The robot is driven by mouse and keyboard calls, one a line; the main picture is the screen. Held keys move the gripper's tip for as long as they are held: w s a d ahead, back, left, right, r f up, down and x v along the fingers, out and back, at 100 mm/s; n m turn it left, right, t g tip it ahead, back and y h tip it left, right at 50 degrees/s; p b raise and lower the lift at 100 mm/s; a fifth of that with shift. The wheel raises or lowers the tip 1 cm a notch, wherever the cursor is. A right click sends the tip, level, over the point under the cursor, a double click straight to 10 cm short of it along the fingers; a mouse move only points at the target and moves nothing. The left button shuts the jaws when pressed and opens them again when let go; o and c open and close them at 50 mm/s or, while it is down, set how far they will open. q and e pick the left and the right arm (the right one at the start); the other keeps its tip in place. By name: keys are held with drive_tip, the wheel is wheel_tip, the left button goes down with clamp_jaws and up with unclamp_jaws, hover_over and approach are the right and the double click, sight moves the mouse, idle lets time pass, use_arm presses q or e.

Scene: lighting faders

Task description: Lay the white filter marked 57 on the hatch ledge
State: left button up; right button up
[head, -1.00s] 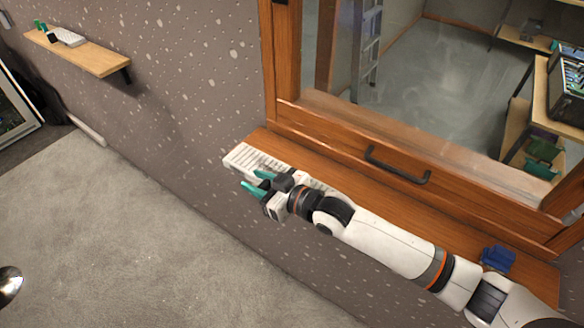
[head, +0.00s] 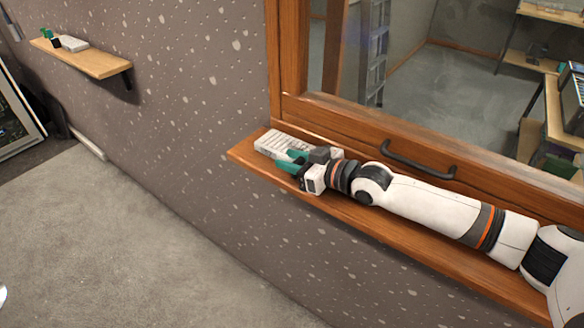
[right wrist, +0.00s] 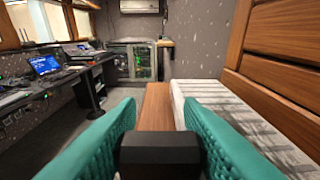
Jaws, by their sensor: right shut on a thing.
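The white ribbed slab that I take for the filter (head: 281,142) lies along the left end of the brown wooden hatch ledge (head: 245,154). No number is readable on it. In the right wrist view, the filter (right wrist: 232,103) runs past the right finger, close to the wooden frame. I cannot tell whether the filter's whole underside touches the ledge. My left gripper is not in view.
The hatch window frame (head: 400,137) with a dark handle (head: 418,163) rises behind the ledge. Bare ledge (right wrist: 157,105) shows left of the filter.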

drive_tip(key=shift+w, duration=0.1)
drive_tip(key=shift+f, duration=0.15)
drive_tip(key=o, duration=1.1)
drive_tip(key=shift+r, duration=0.2)
drive_tip(key=shift+s+d+f, duration=0.1)
drive_tip(key=shift+s+d, duration=0.1)
drive_tip(key=shift+d, duration=0.1)
drive_tip(key=b+v, duration=0.2)
drive_tip(key=v, duration=0.9)
drive_tip(key=shift+s+b, duration=0.25)
drive_tip(key=shift+b, duration=0.05)
